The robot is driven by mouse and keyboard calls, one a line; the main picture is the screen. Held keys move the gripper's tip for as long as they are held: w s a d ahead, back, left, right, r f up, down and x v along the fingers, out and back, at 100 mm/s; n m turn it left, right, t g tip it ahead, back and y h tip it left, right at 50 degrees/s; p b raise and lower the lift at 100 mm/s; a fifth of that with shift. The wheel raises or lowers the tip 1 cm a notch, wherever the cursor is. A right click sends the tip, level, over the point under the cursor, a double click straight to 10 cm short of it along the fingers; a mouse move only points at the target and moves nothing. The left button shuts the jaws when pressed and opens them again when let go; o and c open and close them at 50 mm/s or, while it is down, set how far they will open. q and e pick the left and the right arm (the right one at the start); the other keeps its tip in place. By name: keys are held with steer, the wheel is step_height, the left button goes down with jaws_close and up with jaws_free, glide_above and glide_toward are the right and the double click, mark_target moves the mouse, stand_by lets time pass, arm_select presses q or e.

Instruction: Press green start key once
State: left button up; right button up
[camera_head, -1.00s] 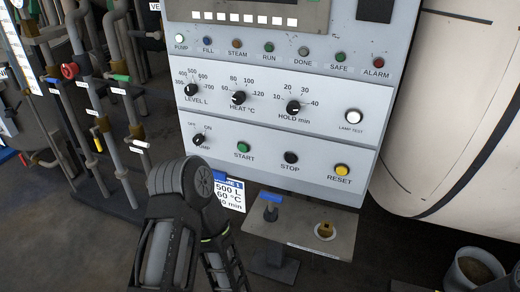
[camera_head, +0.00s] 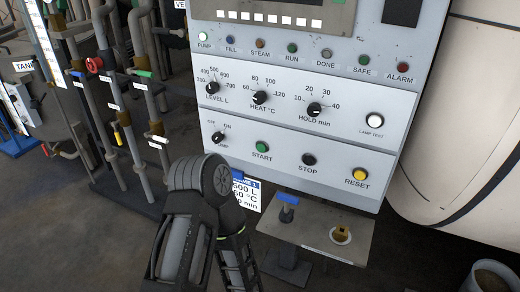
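The green START key (camera_head: 262,147) is a small round button low on the pale control panel (camera_head: 330,140), left of the black STOP key (camera_head: 309,159) and the yellow RESET key (camera_head: 360,174). Nothing covers or touches the START key. One of my arms rises from the bottom of the picture, its rounded dark joint standing below and left of the START key in the picture. It hides part of a blue-and-white label card (camera_head: 246,192). No gripper fingers can be made out on it. My other arm is out of view.
The PUMP lamp (camera_head: 204,35) glows pale at the panel's upper left. Below the panel, a metal shelf (camera_head: 300,237) carries a blue-handled part (camera_head: 288,206) and a brass fitting (camera_head: 341,235). Pipes and valves (camera_head: 110,110) stand left. A large cream vessel (camera_head: 460,130) stands right, a bucket (camera_head: 492,278) below it.

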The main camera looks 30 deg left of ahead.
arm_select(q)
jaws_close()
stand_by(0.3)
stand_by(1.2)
